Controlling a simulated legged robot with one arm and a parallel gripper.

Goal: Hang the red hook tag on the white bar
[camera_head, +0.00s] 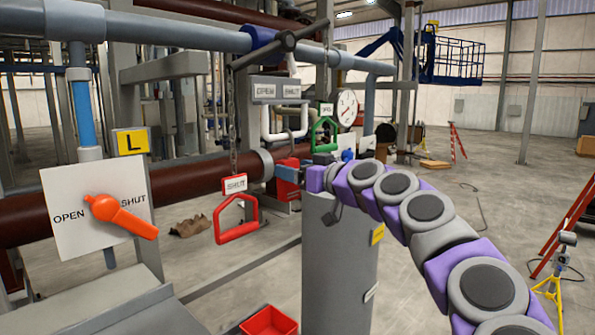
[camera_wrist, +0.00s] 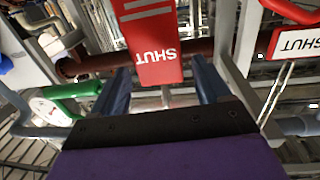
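The red hook tag (camera_head: 292,160) is at the end of my arm in the head view, with a thin grey hook rising above it. In the wrist view the red tag (camera_wrist: 155,50) shows its word SHUT upside down, between my two blue fingers. My gripper (camera_head: 287,174) has its fingers set apart on either side of the tag's near end. It also shows in the wrist view (camera_wrist: 161,64). Whether both fingers press on the tag is unclear. The white bar (camera_head: 266,128) is a U-shaped handle just above and behind the tag. I cannot tell whether the hook touches it.
A red SHUT handle (camera_head: 236,219) hangs on a chain to the left. A green handle (camera_head: 324,134) and a gauge (camera_head: 347,108) are to the right. A grey cylinder (camera_head: 335,270) stands below my gripper. An orange lever (camera_head: 120,215) is at the left front.

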